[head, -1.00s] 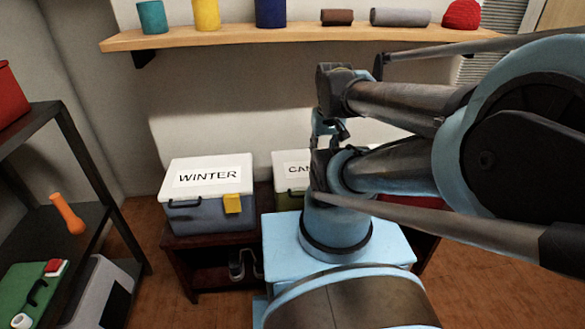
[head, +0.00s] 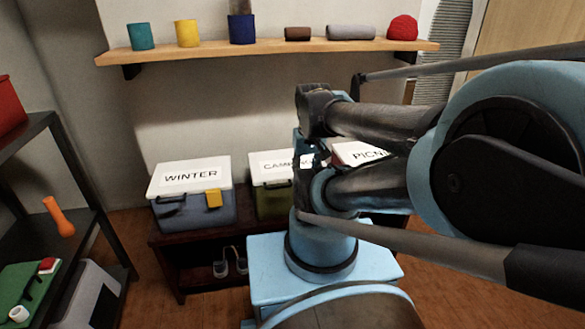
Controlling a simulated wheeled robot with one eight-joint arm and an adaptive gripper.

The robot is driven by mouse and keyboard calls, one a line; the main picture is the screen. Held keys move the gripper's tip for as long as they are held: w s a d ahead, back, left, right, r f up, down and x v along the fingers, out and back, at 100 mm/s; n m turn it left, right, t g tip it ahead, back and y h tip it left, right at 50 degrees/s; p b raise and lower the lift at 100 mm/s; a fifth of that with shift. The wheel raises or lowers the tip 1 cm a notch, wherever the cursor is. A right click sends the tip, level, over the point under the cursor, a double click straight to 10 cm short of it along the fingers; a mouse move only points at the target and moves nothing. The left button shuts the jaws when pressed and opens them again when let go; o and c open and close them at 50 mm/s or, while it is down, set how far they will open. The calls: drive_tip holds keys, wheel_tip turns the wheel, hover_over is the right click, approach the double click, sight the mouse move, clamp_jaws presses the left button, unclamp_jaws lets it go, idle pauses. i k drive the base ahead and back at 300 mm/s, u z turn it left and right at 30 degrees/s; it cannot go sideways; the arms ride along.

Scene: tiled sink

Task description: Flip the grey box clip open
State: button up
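The grey box (head: 180,213) labelled WINTER stands on a dark low bench at the left. Its white lid (head: 160,184) is down, and a black handle shows on its front. A yellow clip (head: 213,198) sits upright at the right of the front, against the body just below the lid edge. My arm fills the right side of the view, folded, to the right of the box. My gripper (head: 314,148) seems to hang below the wrist, small, dark and mostly hidden among my arm links. Its fingers cannot be made out. Nothing of mine touches the clip.
A green box (head: 270,200) with a white lid and a box labelled PICN (head: 357,153) stand right of the grey box, partly behind my arm. The bench (head: 185,245) has shoes below. A wall shelf (head: 270,50) with pots is above. A dark rack (head: 85,228) stands left. Floor between is clear.

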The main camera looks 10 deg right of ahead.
sight(214, 196)
drive_tip(key=z, duration=0.8)
drive_tip(key=i, duration=0.2)
drive_tip(key=u, duration=1.6)
drive_tip(key=k, duration=0.65)
drive_tip(key=u, duration=0.3)
drive_tip(key=i, duration=0.35)
drive_tip(key=z, duration=0.05)
